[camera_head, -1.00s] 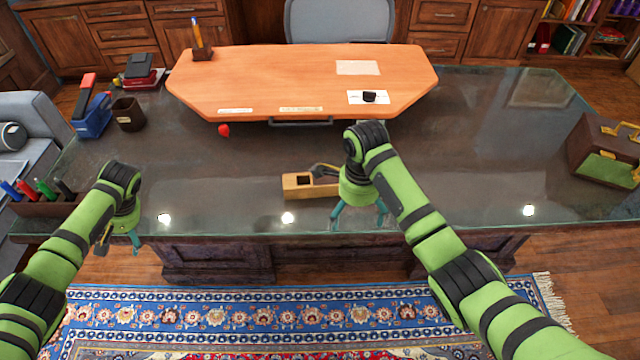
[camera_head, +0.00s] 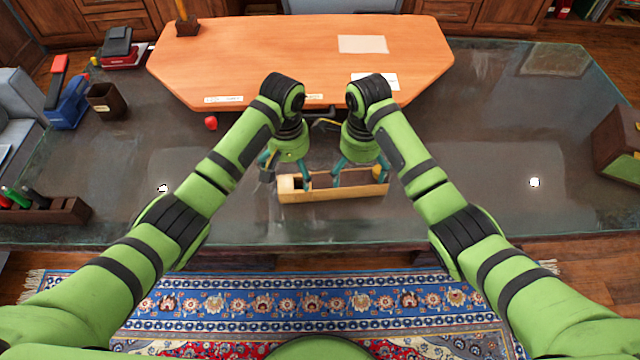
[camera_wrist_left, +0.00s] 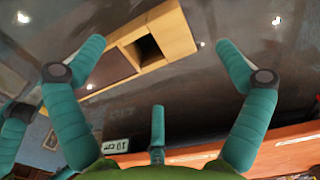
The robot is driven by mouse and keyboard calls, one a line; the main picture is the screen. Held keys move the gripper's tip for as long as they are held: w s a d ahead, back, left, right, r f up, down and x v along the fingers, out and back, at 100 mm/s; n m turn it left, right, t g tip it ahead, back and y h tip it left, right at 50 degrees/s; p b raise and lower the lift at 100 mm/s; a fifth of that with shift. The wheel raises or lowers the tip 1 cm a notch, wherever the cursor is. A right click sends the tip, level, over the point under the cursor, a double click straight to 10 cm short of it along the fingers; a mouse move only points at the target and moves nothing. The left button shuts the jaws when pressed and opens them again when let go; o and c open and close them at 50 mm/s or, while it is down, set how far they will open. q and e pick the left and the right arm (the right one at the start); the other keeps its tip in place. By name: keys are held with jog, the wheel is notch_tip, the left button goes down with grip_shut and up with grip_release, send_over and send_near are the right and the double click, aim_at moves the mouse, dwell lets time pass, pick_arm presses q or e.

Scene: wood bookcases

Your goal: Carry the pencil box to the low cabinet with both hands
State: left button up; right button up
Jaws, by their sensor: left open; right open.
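The pencil box looks to be the long light-wood box (camera_head: 335,195) on the glass desk top, with a dark square opening near its left end. My left gripper (camera_head: 287,175) is open above the box's left end. My right gripper (camera_head: 360,174) is open above its right part. In the left wrist view the wooden box (camera_wrist_left: 180,35) lies beyond my spread teal fingers (camera_wrist_left: 163,60), with its dark opening between them. I cannot tell whether any finger touches the box. Which furniture is the low cabinet is unclear; wooden drawer fronts (camera_head: 425,12) stand at the back.
An orange-brown desk board (camera_head: 280,60) lies behind the box. A red object (camera_head: 210,123), a dark cup (camera_head: 104,100) and a marker tray (camera_head: 55,210) are to the left. A brown case (camera_head: 610,140) is at the right. Glass (camera_head: 480,150) right of my arms is clear.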

aim_at(293, 181)
pick_arm(q)
notch_tip(293, 181, down, 6)
jog(key=shift+f, duration=0.25)
pick_arm(e)
notch_tip(293, 181, down, 6)
jog(key=shift+w+f, duration=0.1)
jog(key=shift+f, duration=0.1)
pick_arm(q)
jog(key=shift+w+f, duration=0.2)
jog(key=shift+f, duration=0.1)
pick_arm(e)
jog(key=shift+w+f, duration=0.1)
jog(key=shift+f, duration=0.25)
pick_arm(q)
jog(key=shift+s, duration=0.1)
jog(key=c, duration=1)
pick_arm(e)
jog(key=c, duration=1)
pick_arm(q)
jog(key=c, duration=0.6)
pick_arm(e)
jog(key=c, duration=0.4)
pick_arm(q)
jog(key=shift+r, duration=0.1)
jog(key=shift+c, duration=0.2)
pick_arm(e)
jog(key=shift+s, duration=0.2)
jog(key=shift+a, duration=0.1)
